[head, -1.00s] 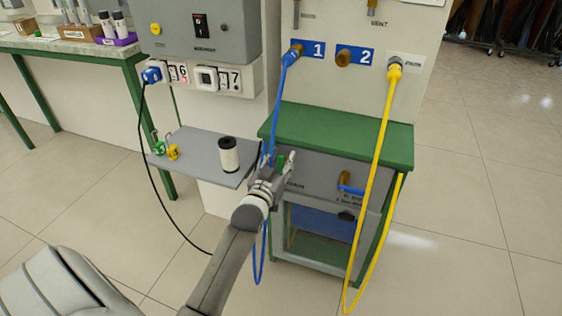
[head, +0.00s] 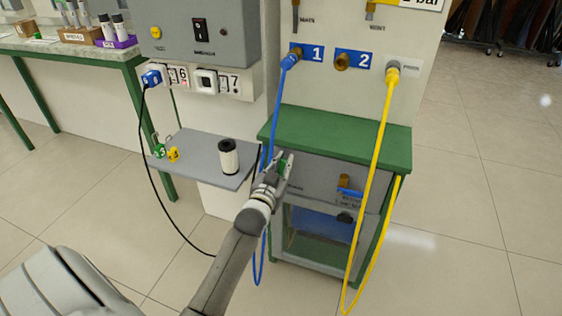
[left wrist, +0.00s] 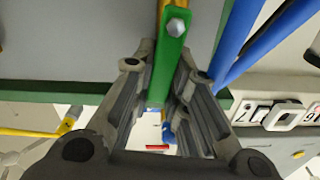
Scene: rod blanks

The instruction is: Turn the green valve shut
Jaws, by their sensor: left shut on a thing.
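The green valve handle (head: 283,168) is on the front of the grey cabinet under the green top. In the left wrist view the green handle (left wrist: 169,62), with a bolt at its pivot, reaches down between the two fingers. My left gripper (head: 281,163) is at the handle and shut on it; its fingers (left wrist: 163,95) lie on both sides of the handle in the wrist view. The valve body is mostly hidden behind the gripper. I do not see my right gripper.
A blue hose (head: 277,110) hangs from port 1 close beside my left gripper. A yellow hose (head: 380,150) runs down the cabinet's right side. A blue-handled valve (head: 349,190) sits on the cabinet front. A grey shelf (head: 200,155) with a white cylinder (head: 228,157) stands to the left.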

